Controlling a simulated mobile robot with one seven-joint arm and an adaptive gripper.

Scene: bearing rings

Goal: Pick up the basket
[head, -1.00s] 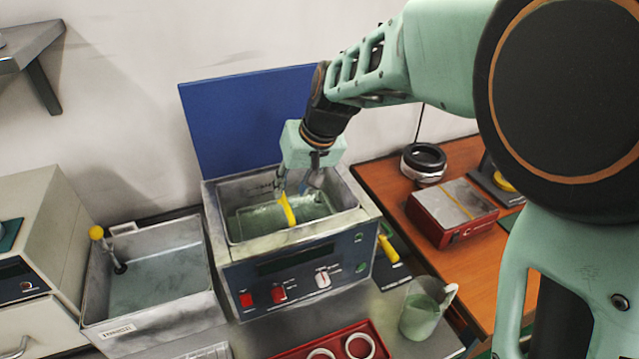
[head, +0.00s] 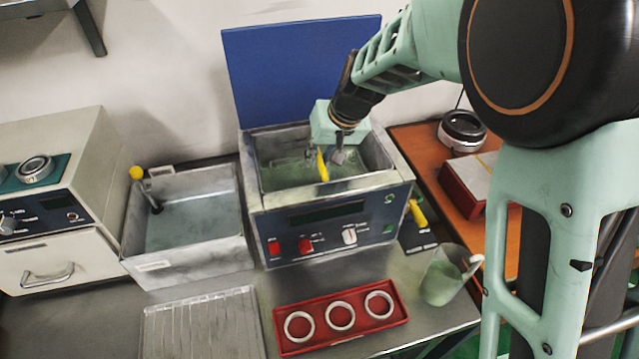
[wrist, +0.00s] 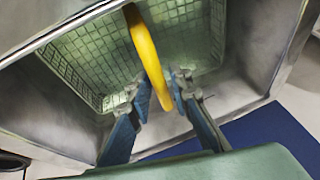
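The mesh basket (wrist: 85,60) sits low in the metal tank of the blue-fronted bath (head: 330,232), in greenish liquid. Its yellow handle (head: 322,165) stands up near the tank's middle, and it also shows in the wrist view (wrist: 147,50). My gripper (wrist: 158,92) reaches down over the tank with its two fingers apart. The top of the handle lies between the fingers, close to the right one, with a gap on the left. In the head view, my gripper (head: 325,158) is at the handle, and the fingers partly hide the basket.
A raised blue lid (head: 295,70) stands behind the bath. A second metal basin (head: 195,225) is to the left. In front are a red tray (head: 320,342) with white rings, a ribbed metal rack (head: 205,328) and a beaker (head: 440,280).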

